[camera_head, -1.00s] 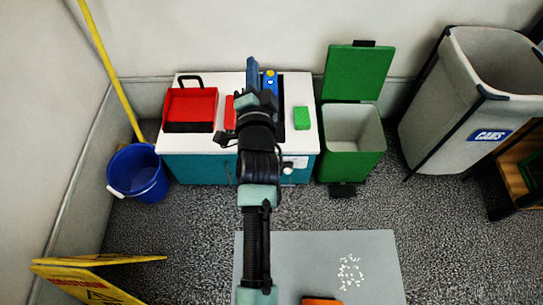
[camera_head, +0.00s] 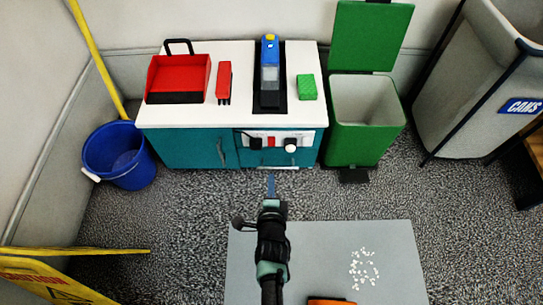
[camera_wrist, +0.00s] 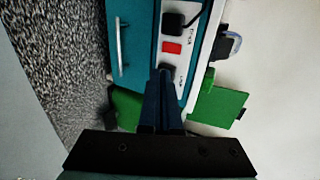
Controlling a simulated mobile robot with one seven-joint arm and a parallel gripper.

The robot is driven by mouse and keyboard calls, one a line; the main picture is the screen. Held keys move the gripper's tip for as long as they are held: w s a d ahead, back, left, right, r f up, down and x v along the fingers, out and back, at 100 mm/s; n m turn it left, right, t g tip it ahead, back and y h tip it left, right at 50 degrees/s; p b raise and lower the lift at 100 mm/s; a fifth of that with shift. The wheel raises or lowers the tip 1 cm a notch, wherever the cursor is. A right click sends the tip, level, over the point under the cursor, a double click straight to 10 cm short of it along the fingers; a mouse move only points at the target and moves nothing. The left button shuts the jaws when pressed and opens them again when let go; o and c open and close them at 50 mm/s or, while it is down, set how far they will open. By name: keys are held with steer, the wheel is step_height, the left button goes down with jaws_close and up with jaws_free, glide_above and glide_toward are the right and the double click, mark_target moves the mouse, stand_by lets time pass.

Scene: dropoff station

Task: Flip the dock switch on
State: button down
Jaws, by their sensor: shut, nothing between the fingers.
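A white panel (camera_head: 273,134) on the teal cabinet front carries a small red switch (camera_head: 271,142). The switch also shows in the wrist view (camera_wrist: 172,47); whether it is on or off cannot be told, and the panel's labels are too small to read. A blue and grey handheld device (camera_head: 270,68) stands in a dark dock (camera_head: 271,104) on the cabinet top. My gripper (camera_head: 271,183) is shut and empty, in front of and below the panel. In the wrist view its blue fingers (camera_wrist: 161,76) point at the panel, below the switch in the picture, covering part of it.
A red dustpan (camera_head: 178,75), red brush (camera_head: 224,80) and green sponge (camera_head: 307,87) lie on top. A green bin (camera_head: 365,142) stands right, a blue bucket (camera_head: 119,155) left.

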steer(key=shift+f, duration=0.2)
steer(key=b, duration=1.5)
glide_toward(272, 142)
steer(key=w+f, duration=0.5)
steer(key=shift+w+a+r+b, duration=0.1)
steer(key=shift+w+b, duration=0.2)
steer(key=shift+w, duration=0.2)
